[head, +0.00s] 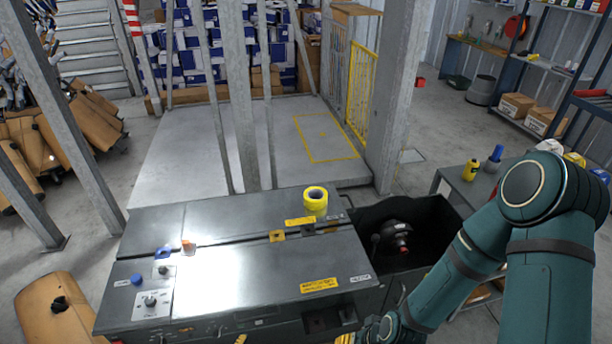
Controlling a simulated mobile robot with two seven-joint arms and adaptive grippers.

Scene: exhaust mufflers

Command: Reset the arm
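My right arm comes in from the right side of the head view, a teal arm with a bent elbow. Its forearm runs down and to the left, past the front right corner of the grey machine (240,225). My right gripper is cut off below the bottom edge, so its fingers do not show. My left arm and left gripper are not in view.
A grey table (462,188) carries yellow and blue bottles. A tan muffler (62,312) lies at lower left.

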